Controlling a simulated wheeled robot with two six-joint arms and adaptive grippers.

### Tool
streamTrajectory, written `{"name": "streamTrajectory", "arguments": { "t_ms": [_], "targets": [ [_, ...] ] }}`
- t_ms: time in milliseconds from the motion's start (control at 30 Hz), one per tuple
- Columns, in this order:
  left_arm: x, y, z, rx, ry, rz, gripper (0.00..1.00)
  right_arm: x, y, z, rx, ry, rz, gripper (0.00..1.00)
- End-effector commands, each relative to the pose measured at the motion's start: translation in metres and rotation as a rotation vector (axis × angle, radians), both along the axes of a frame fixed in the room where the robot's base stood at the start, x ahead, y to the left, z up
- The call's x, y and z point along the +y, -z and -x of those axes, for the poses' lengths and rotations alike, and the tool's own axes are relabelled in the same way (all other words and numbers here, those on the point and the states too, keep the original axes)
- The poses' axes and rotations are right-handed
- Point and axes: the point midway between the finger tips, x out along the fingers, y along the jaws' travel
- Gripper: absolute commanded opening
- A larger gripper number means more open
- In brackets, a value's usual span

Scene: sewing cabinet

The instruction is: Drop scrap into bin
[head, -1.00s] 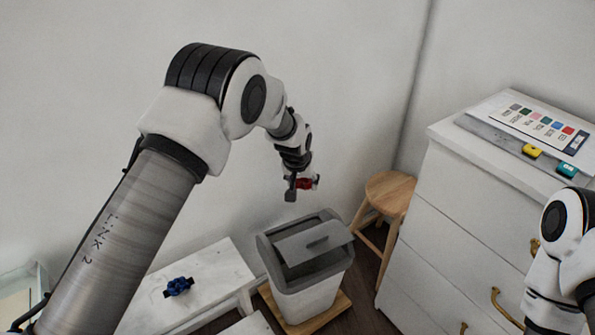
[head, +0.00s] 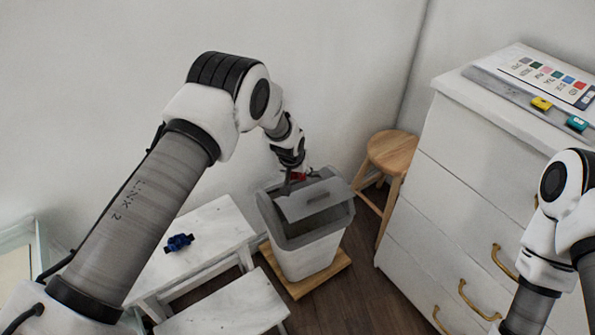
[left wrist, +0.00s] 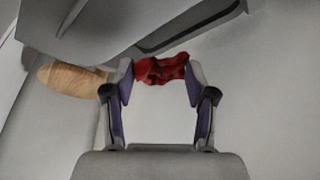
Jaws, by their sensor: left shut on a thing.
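A crumpled red scrap (left wrist: 162,70) is held between the fingertips of my left gripper (left wrist: 160,78) in the left wrist view. In the head view the red scrap (head: 299,176) shows partly behind the gripper (head: 293,184), at the back left rim of the bin. The grey and white bin (head: 300,255) stands on a wooden board, with its grey lid (head: 313,200) tilted and its mouth partly open. How far the scrap is above the opening I cannot tell. My right arm shows at the right edge of the head view, but its gripper is out of the picture.
A blue crumpled scrap (head: 179,242) lies on a white step bench (head: 215,226) left of the bin. A wooden stool (head: 394,152) stands behind it to the right. A white drawer cabinet (head: 440,210) with brass handles fills the right. Bare floor lies in front of the bin.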

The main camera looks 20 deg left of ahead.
Motion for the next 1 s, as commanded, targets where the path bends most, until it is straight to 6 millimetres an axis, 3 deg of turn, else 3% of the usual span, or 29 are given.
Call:
{"name": "streamTrajectory", "arguments": {
  "t_ms": [100, 133, 200, 567, 667, 1000],
  "targets": [
    [0.0, -0.001, 0.0, 0.0, 0.0, 0.0, 0.45, 0.0, -0.001, 0.0, 0.0, 0.0, 0.0, 0.4],
    [0.0, -0.001, 0.0, 0.0, 0.0, 0.0, 0.66, 0.0, -0.001, 0.0, 0.0, 0.0, 0.0, 0.4],
    [0.0, -0.001, 0.0, 0.0, 0.0, 0.0, 0.85, 0.0, -0.001, 0.0, 0.0, 0.0, 0.0, 0.4],
    [0.0, -0.005, 0.001, 0.0, 0.0, 0.0, 0.85, 0.0, -0.001, 0.0, 0.0, 0.0, 0.0, 0.4],
    [0.0, -0.018, 0.006, -0.001, 0.0, 0.0, 0.85, 0.0, -0.001, 0.0, 0.0, 0.0, 0.0, 0.4],
    [0.0, -0.094, 0.037, -0.002, -0.001, 0.0, 0.85, 0.0, -0.001, 0.0, 0.0, 0.0, 0.0, 0.4]
  ]
}}
